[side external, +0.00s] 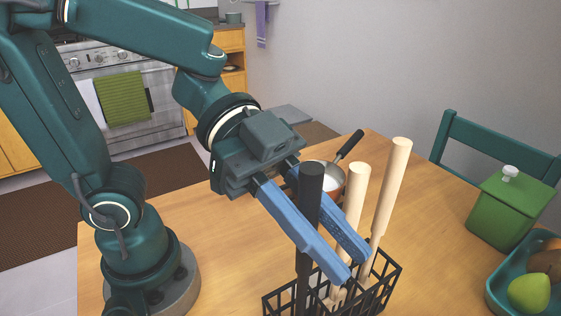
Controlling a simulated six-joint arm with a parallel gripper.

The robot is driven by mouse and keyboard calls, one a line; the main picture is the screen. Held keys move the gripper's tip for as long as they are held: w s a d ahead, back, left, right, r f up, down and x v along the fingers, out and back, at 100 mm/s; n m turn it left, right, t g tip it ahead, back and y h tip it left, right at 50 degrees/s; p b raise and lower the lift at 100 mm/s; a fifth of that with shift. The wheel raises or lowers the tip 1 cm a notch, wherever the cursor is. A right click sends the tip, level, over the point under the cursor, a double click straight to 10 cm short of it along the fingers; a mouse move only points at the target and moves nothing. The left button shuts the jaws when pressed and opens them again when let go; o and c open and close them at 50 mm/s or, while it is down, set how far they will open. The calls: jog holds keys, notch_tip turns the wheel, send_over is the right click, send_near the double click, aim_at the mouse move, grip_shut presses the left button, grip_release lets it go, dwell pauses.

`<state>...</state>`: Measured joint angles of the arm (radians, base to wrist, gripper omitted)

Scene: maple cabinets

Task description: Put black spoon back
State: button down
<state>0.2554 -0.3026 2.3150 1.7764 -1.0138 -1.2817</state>
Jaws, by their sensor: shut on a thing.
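The black spoon (311,188) stands nearly upright, showing as a thick dark handle. My gripper (352,266) has blue fingers, one passing in front of the handle and one behind it, and is shut on it. The handle's lower part runs down at the left side of a black wire basket (388,283). The spoon's other end is not visible, and I cannot tell whether it rests on the basket's floor. The bottom of the basket is cut off by the picture's lower edge.
Two pale wooden utensils (393,183) (356,190) stand in the basket, close to my fingers. Behind is a pan (327,178) with a black handle (350,143). A green lidded box (508,211) and a teal fruit bowl (497,288) are at right. Wooden table (220,262) is clear at left.

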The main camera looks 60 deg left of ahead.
jog(key=shift+f, duration=0.35)
jog(key=c, duration=0.8)
grip_release()
jog(key=shift+f, duration=0.15)
jog(key=shift+o, duration=0.2)
